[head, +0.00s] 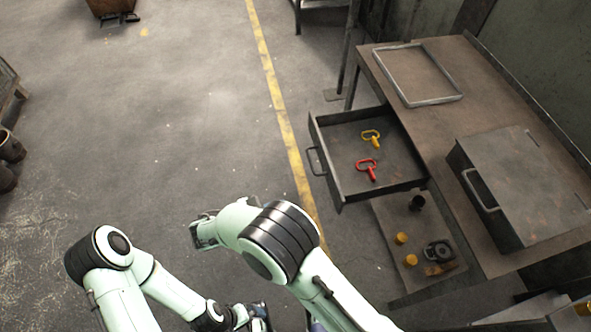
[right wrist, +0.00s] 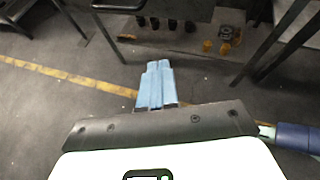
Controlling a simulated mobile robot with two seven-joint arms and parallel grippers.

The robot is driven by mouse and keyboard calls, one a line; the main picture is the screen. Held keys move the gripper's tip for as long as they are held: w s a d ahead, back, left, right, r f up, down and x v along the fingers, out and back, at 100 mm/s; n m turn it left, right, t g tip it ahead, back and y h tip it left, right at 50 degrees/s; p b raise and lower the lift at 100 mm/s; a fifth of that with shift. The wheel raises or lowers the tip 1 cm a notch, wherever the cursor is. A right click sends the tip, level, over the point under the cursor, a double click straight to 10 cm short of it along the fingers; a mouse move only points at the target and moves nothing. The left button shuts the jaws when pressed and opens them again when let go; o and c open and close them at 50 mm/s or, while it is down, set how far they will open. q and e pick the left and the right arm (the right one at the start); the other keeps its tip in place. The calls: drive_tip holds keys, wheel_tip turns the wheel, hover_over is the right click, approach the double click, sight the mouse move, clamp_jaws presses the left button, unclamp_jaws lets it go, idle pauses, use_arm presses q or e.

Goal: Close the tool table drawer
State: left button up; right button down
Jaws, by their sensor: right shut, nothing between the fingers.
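The tool table (head: 440,105) stands at the right in the head view, with its grey drawer (head: 345,190) pulled out to the left. A yellow key-like tool (head: 371,138) and a red one (head: 367,168) lie in the drawer. The drawer's bar handle (head: 316,161) also shows at the top of the right wrist view (right wrist: 120,6). My right gripper (right wrist: 157,66) has its blue fingers shut and empty, pointing toward the drawer front, apart from it.
A lower shelf (head: 390,220) under the drawer holds yellow pieces and dark parts. A metal box (head: 520,190) and an empty frame (head: 415,75) lie on the tabletop. A yellow floor line (head: 270,75) runs left of the drawer, and the floor beyond is mostly clear.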

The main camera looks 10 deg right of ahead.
wheel_tip(320, 180, up, 4)
drive_tip(key=w+a+t, duration=0.2)
use_arm(q)
drive_tip(key=shift+w+f+b, duration=0.4)
drive_tip(key=shift+f+b, duration=0.1)
drive_tip(key=shift+f, duration=0.05)
use_arm(e)
drive_tip(key=w+d+f, duration=0.2)
drive_tip(key=d, duration=0.3)
drive_tip(key=w+d+f+h, duration=0.1)
drive_tip(key=w+d+f, duration=0.1)
drive_tip(key=d, duration=0.4)
drive_tip(key=shift+w+d+f, duration=0.15)
drive_tip(key=shift+w+d, duration=0.05)
drive_tip(key=shift+w, duration=0.6)
drive_tip(key=shift+d, duration=0.15)
